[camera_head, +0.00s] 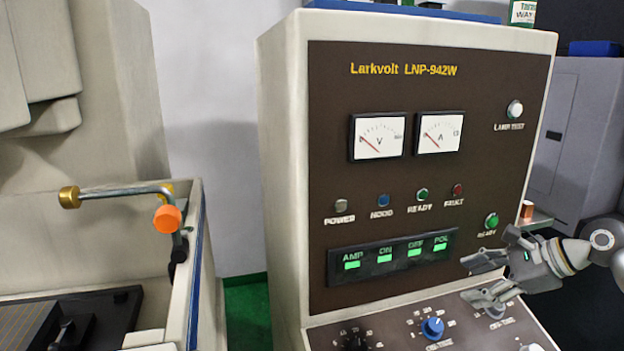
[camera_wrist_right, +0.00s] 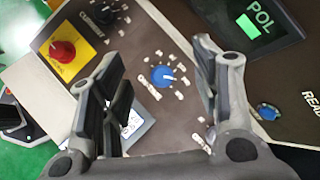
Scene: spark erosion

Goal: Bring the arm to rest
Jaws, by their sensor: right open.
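My right gripper (camera_head: 474,279) is at the lower right of the head view, in front of the control cabinet (camera_head: 283,180). Its fingers point left and stand apart with nothing between them. In the wrist view the open right gripper (camera_wrist_right: 160,95) frames a blue knob (camera_wrist_right: 163,76) on the sloping panel. The same panel shows a blue knob (camera_head: 433,328) in the head view, left of and below the fingers. I cannot tell whether the fingers touch the panel. My left gripper is not in view.
The cabinet carries two meters (camera_head: 378,136), several indicator lamps and a green-lit display (camera_head: 393,257). A red knob on yellow (camera_wrist_right: 63,50) shows in the wrist view. At left stands a machine tank (camera_head: 196,260) with a pipe and orange knob (camera_head: 167,218). A grey cabinet (camera_head: 575,140) stands behind at right.

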